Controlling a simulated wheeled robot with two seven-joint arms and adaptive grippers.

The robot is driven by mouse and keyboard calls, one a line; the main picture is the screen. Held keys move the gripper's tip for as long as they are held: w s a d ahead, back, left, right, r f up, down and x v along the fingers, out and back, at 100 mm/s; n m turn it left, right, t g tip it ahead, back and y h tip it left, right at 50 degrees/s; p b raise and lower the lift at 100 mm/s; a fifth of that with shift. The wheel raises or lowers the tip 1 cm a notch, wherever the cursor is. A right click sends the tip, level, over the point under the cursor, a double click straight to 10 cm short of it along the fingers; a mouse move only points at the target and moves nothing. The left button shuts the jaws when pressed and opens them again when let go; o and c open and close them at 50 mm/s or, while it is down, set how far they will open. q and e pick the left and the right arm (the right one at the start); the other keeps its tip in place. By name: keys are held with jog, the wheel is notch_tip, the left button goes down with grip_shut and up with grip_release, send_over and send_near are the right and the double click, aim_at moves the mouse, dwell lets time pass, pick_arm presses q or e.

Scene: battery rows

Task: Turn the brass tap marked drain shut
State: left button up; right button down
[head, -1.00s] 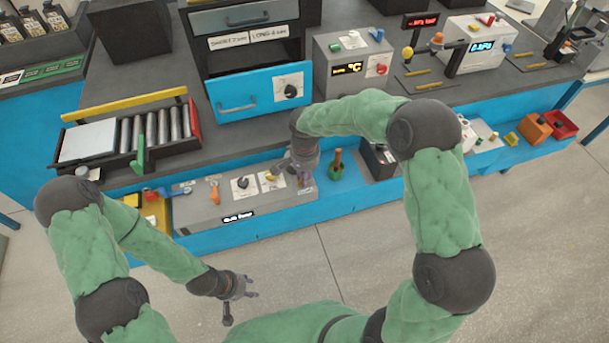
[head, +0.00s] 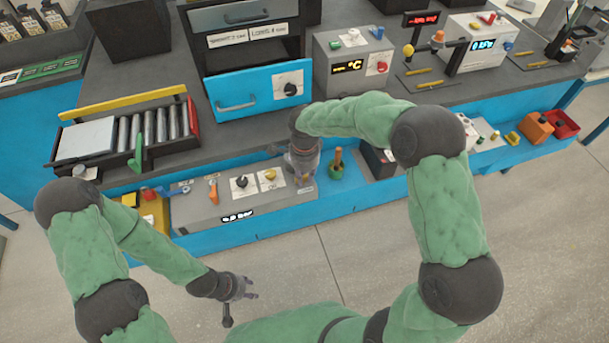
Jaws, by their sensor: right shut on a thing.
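My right gripper (head: 303,181) points down over the right end of the grey panel box (head: 205,215) on the low blue shelf. It is shut on what seems to be the brass tap, which the gripper and wrist mostly hide. The drain marking cannot be read at this size. A yellow knob (head: 270,175) and a black knob (head: 242,182) sit on white plates to the left of the gripper. My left gripper (head: 252,289) is open and empty, hanging low above the floor, well away from the panel.
A wooden-handled tool in a green pot (head: 337,166) stands close to the right of my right gripper. The blue drawer front (head: 262,92) is behind it. An orange handle (head: 213,190) stands on the panel's left part. The floor in front is clear.

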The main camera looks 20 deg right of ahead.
aim_at(304, 177)
jog(key=shift+m, duration=0.3)
jog(key=c, duration=1.1)
grip_release()
notch_tip(304, 177, up, 12)
